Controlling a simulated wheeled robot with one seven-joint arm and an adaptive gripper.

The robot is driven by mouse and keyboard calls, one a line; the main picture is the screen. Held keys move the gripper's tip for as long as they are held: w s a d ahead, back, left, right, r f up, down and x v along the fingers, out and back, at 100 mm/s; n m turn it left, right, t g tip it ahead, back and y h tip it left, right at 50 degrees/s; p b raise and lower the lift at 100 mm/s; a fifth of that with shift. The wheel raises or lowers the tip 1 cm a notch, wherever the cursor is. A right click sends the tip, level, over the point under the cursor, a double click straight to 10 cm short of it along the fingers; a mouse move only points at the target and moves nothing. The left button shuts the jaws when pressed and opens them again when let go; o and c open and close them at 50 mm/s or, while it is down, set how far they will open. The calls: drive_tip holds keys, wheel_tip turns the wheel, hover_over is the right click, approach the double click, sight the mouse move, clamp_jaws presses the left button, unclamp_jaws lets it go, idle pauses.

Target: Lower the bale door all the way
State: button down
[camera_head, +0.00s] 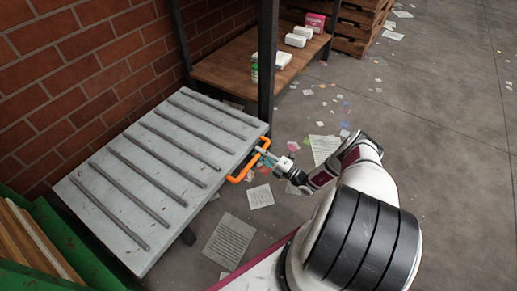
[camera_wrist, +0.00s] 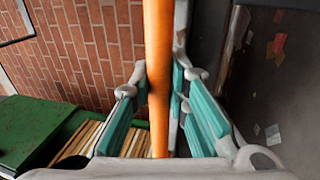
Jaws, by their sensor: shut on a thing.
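The bale door (camera_head: 150,165) is a pale grey ribbed panel at the left of the head view. It lies out from the brick wall, close to flat; its exact tilt is hard to tell. An orange bar handle (camera_head: 233,179) is fixed along its right edge. My gripper (camera_head: 264,154) is at that handle, beyond the door's edge. In the wrist view, the orange handle (camera_wrist: 158,50) runs upright between the teal finger pads of my gripper (camera_wrist: 160,85), which is shut on it. Part of the handle is hidden by my fingers.
A wooden shelf (camera_head: 225,70) with dark posts stands behind the door, holding small white items and a pink box (camera_head: 315,21). A green container (camera_head: 50,235) is at lower left. Paper scraps (camera_head: 260,196) litter the grey floor. Open floor lies to the right.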

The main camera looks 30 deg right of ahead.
drive_tip(key=shift+s+f, duration=0.15)
drive_tip(key=shift+f, duration=0.5)
drive_tip(key=c, duration=1.5)
unclamp_jaws()
drive_tip(key=shift+f, duration=0.1)
drive_tip(key=shift+c, duration=0.2)
drive_tip(key=shift+r, duration=0.25)
drive_tip(key=v, duration=1.2)
drive_tip(key=shift+r, duration=0.15)
